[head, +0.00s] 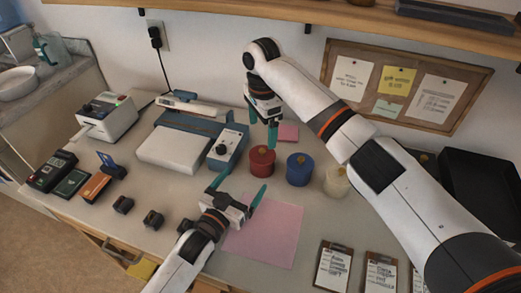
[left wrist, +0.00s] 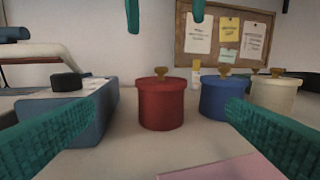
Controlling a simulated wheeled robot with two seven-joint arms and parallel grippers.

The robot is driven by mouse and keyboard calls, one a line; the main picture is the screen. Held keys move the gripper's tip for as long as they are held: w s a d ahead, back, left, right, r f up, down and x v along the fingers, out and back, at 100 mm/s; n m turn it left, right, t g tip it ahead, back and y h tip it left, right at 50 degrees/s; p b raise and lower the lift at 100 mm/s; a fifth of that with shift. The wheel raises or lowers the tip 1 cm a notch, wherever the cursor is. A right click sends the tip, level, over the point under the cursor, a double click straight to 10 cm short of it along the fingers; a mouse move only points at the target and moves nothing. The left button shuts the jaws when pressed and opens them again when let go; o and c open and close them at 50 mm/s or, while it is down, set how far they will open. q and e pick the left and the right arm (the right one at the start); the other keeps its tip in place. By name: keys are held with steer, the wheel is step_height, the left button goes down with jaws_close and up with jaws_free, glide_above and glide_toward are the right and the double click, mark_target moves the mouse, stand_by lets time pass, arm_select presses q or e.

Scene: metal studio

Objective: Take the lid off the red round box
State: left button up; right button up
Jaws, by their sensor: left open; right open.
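The red round box (head: 262,161) stands upright on the table, with its lid on and a small brass-coloured knob on top. In the left wrist view the red box (left wrist: 161,108) is centred, its lid (left wrist: 160,86) seated. My left gripper (head: 239,188) is open and empty, low in front of the red box, its fingers pointing towards it, apart from it. My right gripper (head: 262,124) is open and empty above the red box, fingers pointing down. Its fingertips also show at the top of the left wrist view (left wrist: 165,14).
A blue round box (head: 299,170) and a cream one (head: 336,181) stand to the right. A blue-grey device with a dial (head: 222,148) is close on the left. A pink sheet (head: 270,235) lies in front, and a small pink pad (head: 288,132) behind.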

mark_target(261, 151)
arm_select(q)
steer(key=x, duration=1.1)
steer(key=shift+w+d+r, duration=0.1)
steer(key=shift+w+d, duration=0.15)
arm_select(e)
steer(key=shift+s+r, duration=0.1)
steer(key=shift+s, duration=0.05)
arm_select(q)
steer(key=c, duration=1.5)
steer(key=shift+o, duration=0.2)
arm_select(e)
steer(key=shift+o, duration=0.7)
steer(key=shift+s+a+r+n, duration=0.15)
steer(key=shift+r+n, duration=0.1)
steer(key=shift+n, duration=0.15)
steer(key=s+a+r+n+t+h, duration=0.2)
steer(key=s+r+n+t, duration=0.15)
steer(key=n, duration=0.25)
steer(key=shift+t, duration=0.25)
steer(key=x, duration=0.8)
steer(key=s+x, duration=0.1)
steer(key=x, duration=0.3)
steer(key=shift+f, duration=0.3)
